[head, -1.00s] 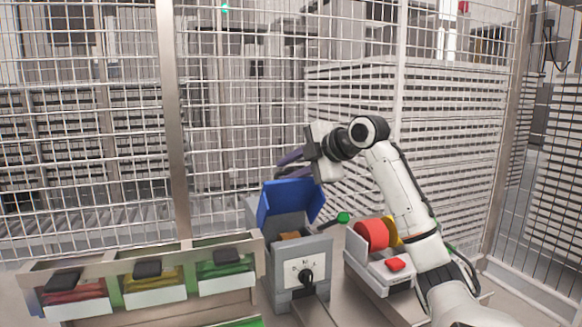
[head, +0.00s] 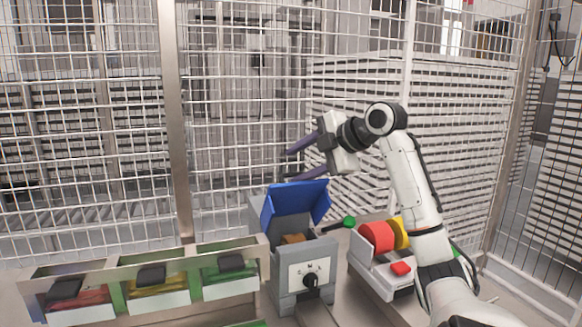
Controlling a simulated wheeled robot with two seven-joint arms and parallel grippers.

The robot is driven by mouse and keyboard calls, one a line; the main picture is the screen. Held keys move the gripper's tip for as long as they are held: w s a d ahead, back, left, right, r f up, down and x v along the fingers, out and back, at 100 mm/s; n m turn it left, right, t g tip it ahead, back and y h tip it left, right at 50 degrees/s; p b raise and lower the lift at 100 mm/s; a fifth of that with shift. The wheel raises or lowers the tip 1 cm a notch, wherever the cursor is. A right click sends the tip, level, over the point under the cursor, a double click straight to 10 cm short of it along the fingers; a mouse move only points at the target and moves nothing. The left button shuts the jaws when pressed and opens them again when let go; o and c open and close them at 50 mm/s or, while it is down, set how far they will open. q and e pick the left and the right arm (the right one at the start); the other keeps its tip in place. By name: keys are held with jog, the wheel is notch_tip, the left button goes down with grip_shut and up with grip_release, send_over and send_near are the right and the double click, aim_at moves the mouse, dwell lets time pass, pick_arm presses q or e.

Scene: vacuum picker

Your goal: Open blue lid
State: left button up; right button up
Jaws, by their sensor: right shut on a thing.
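The blue lid (head: 296,204) stands raised and tilted back on the grey box (head: 283,271) at the centre of the head view. The box's opening shows under it, with a brownish thing (head: 293,239) inside. My right gripper (head: 288,166) is just above the lid's top edge, pointing left. My left gripper is not in view.
Bins with black handles (head: 150,274) stand at the left front. A grey unit with a red cylinder (head: 377,237) and a red button (head: 401,269) is at the right, near my right arm. A green knob (head: 349,221) sticks out beside the box. A mesh fence (head: 240,130) closes the back.

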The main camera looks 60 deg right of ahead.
jog(key=shift+o, duration=1)
jog(key=shift+t+h, duration=0.3)
jog(key=shift+t, duration=0.1)
jog(key=r, duration=0.1)
jog(key=s+r, duration=0.1)
jog(key=r, duration=0.1)
jog(key=d+r, duration=0.1)
jog(key=shift+s+r+p, duration=0.2)
jog(key=shift+p, duration=0.1)
jog(key=v, duration=0.3)
jog(key=shift+s+d+r, duration=0.15)
jog(key=shift+s+r, duration=0.05)
jog(key=shift+r, duration=0.2)
jog(key=c, duration=0.5)
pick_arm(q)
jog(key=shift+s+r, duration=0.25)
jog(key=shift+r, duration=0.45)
pick_arm(e)
jog(key=shift+r, duration=0.2)
jog(key=shift+s, duration=0.1)
